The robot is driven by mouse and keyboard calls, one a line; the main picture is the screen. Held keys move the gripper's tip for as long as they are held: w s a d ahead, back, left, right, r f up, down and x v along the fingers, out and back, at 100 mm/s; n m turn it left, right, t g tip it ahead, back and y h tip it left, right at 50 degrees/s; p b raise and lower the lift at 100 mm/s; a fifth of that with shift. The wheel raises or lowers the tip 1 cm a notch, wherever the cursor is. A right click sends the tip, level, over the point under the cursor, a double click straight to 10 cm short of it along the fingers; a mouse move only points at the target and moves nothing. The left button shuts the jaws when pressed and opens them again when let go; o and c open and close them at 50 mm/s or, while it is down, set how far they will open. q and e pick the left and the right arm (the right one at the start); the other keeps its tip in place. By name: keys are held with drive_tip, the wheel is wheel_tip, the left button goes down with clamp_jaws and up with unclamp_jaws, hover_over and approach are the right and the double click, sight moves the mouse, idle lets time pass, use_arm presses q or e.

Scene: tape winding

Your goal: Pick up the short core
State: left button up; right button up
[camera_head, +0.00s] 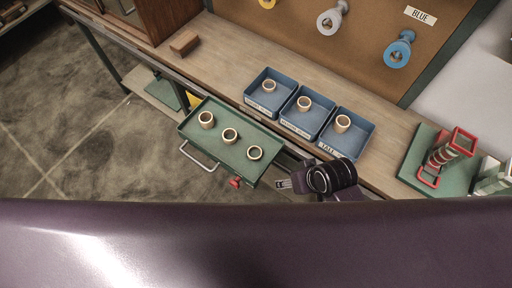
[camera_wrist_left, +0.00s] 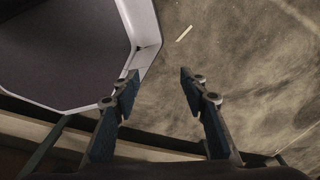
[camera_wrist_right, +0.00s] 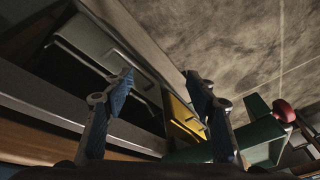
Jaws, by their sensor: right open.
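Three tan ring-shaped cores stand on the green tray (camera_head: 190,127) in the head view. The short core (camera_head: 254,153) is the lowest, at the tray's right end; a middle core (camera_head: 229,136) and a taller core (camera_head: 206,120) stand to its left. My right gripper (camera_head: 280,184) is just off the tray's right front corner, below the short core and apart from it. The right wrist view shows its fingers (camera_wrist_right: 160,78) open and empty. My left gripper (camera_wrist_left: 158,75) is open and empty above the floor in the left wrist view; the head view does not show it.
Three blue bins (camera_head: 250,99) stand on the wooden bench behind the tray, each with one core. A red knob (camera_head: 235,182) and a grey handle (camera_head: 197,159) are at the tray's front. A red-framed stand (camera_head: 463,141) is at right. A brown block (camera_head: 184,43) lies at back left.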

drive_tip(key=a+r+n+y+p, duration=0.1)
drive_tip(key=a+r, duration=0.3)
drive_tip(key=r, duration=0.9)
drive_tip(key=w+a+r+n+g, duration=0.2)
drive_tip(key=a+r+n, duration=0.15)
drive_tip(key=a, duration=0.85)
drive_tip(key=n+g+h, duration=0.1)
drive_tip(key=h, duration=0.2)
hover_over(255, 154)
wheel_tip(255, 154, down, 8)
drive_tip(key=shift+s+p, duration=0.1)
drive_tip(key=shift+p, duration=0.75)
use_arm(q)
drive_tip(key=shift+s+a+r, duration=0.15)
drive_tip(key=shift+s+r, duration=0.05)
drive_tip(key=shift+r, duration=0.55)
drive_tip(key=shift+s+a+r, duration=0.1)
drive_tip(key=shift+s+r, duration=0.05)
drive_tip(key=shift+r, duration=0.55)
use_arm(e)
drive_tip(key=c, duration=0.8)
